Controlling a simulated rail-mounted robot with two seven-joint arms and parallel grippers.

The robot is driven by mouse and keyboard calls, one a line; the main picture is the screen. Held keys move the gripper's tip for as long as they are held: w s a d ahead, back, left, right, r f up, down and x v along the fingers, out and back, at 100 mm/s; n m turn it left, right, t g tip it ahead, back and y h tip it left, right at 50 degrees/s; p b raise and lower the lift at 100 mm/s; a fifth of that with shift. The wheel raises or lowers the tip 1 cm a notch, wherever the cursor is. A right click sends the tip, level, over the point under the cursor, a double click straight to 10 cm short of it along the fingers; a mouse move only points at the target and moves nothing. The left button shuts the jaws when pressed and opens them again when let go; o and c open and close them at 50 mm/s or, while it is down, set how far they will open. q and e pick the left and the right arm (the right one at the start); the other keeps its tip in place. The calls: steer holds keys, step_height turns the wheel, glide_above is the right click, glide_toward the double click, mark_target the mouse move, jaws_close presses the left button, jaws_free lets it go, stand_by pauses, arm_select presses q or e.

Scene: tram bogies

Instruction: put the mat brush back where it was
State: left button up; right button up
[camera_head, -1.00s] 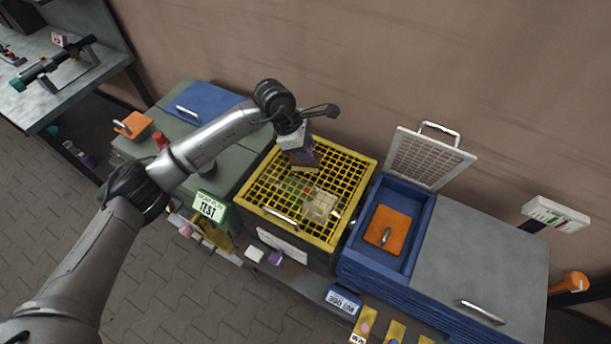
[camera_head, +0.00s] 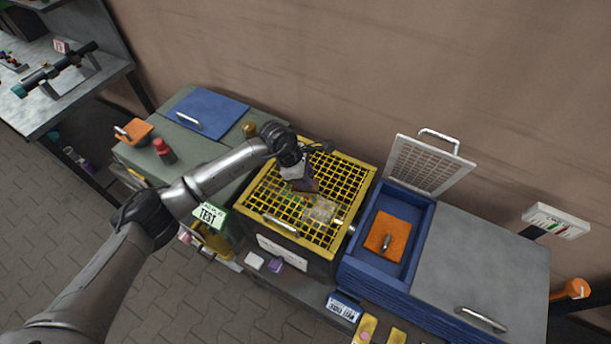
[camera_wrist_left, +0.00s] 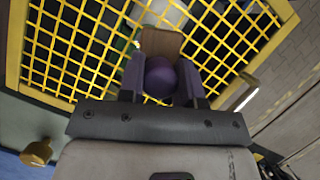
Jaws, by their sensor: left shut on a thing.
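My left gripper (camera_head: 302,181) is over the yellow grid lid (camera_head: 347,205) of a dark box. In the left wrist view the left gripper (camera_wrist_left: 160,85) has its purple fingers shut around a round purple knob (camera_wrist_left: 161,77). A brown wooden block (camera_wrist_left: 161,42) shows just beyond the knob; together they look like the mat brush. The brush's brown part (camera_head: 309,187) also shows under the gripper in the head view. Its underside is hidden, and I cannot tell whether it touches the grid. My right gripper is not in view.
Right of the grid is an open blue box (camera_head: 366,262) with an orange handled pad (camera_head: 393,229) inside and a raised white grid lid (camera_head: 424,160). A grey lid (camera_head: 480,260) lies farther right. A red bottle (camera_head: 164,151) and a blue panel (camera_head: 208,108) are on the left bench top.

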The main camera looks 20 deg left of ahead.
arm_select(q)
steer(key=shift+f, duration=0.2)
steer(key=o, duration=1)
steer(key=shift+r, duration=0.1)
steer(key=shift+o, duration=0.2)
steer(key=shift+r, duration=0.25)
steer(key=v, duration=1.1)
steer(key=shift+a+r, duration=0.2)
steer(key=shift+r, duration=0.15)
steer(key=shift+s, duration=0.1)
